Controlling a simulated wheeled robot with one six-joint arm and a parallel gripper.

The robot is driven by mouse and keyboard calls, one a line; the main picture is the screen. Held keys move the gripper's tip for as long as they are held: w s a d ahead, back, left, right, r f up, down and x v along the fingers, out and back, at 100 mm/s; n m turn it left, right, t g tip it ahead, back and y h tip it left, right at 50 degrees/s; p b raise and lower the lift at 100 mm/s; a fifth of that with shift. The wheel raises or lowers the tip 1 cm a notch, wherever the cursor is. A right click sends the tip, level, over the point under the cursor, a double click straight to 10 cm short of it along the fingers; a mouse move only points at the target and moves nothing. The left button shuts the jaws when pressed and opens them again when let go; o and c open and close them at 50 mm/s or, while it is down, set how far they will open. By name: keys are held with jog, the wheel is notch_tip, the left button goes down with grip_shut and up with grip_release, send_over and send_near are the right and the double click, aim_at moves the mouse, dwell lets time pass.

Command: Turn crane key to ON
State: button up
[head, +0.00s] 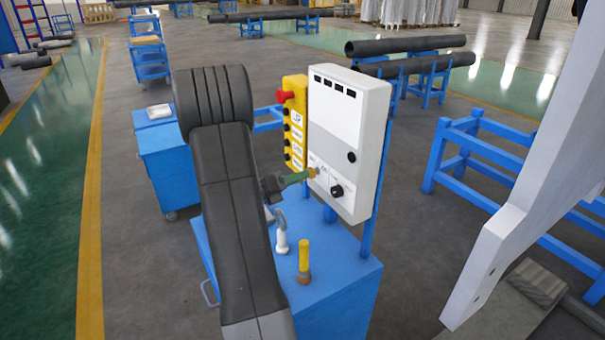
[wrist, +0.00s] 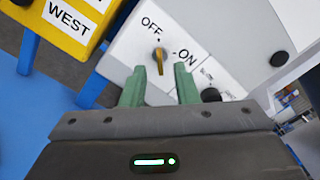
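The crane key (wrist: 160,62) is a small brass-coloured key in the white control panel (head: 346,120). In the wrist view it stands below the OFF label (wrist: 151,24) and left of the ON label (wrist: 187,55). Its flat handle runs nearly straight up and down in that picture. My gripper (wrist: 159,73) has two green fingers spread apart, with the key between and just beyond the tips. No finger visibly touches it. In the head view my gripper (head: 298,178) reaches the panel's lower left part, and the key is hard to make out there.
A black knob (head: 337,190) sits right of the key. A yellow button box (head: 294,122) with a red button hangs left of the panel. A blue cabinet (head: 345,280) below bears a white-handled (head: 282,242) and a yellow-handled item (head: 304,256).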

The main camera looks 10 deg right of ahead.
jog(key=shift+x, duration=0.95)
grip_shut()
